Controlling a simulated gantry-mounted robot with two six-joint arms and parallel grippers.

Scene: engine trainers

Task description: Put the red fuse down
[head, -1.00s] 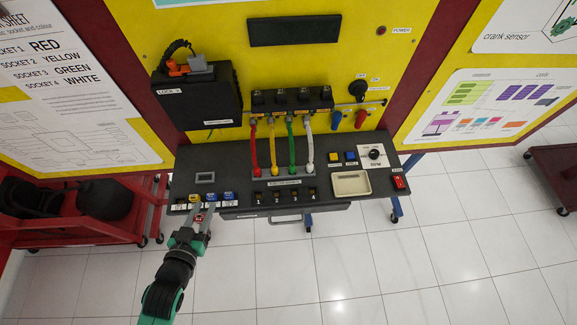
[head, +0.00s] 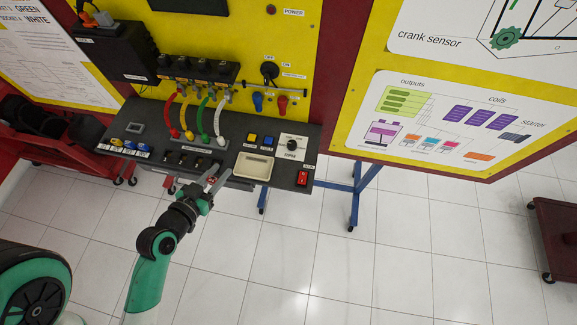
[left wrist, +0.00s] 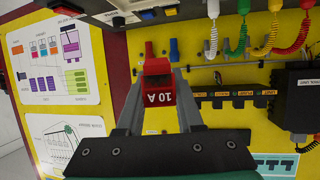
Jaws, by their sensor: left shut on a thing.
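The red fuse (left wrist: 158,88), marked 10 A, is clamped between the two fingers of my left gripper (left wrist: 164,92) in the left wrist view. In the head view the left gripper (head: 217,178) holds the fuse (head: 212,180) at the front edge of the dark bench panel (head: 222,147). It is just left of the shallow beige tray (head: 253,166). The tray looks empty. How high the fuse is above the panel is hard to tell. My right gripper is not in view.
Other fuses (head: 130,147) sit at the panel's left end.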

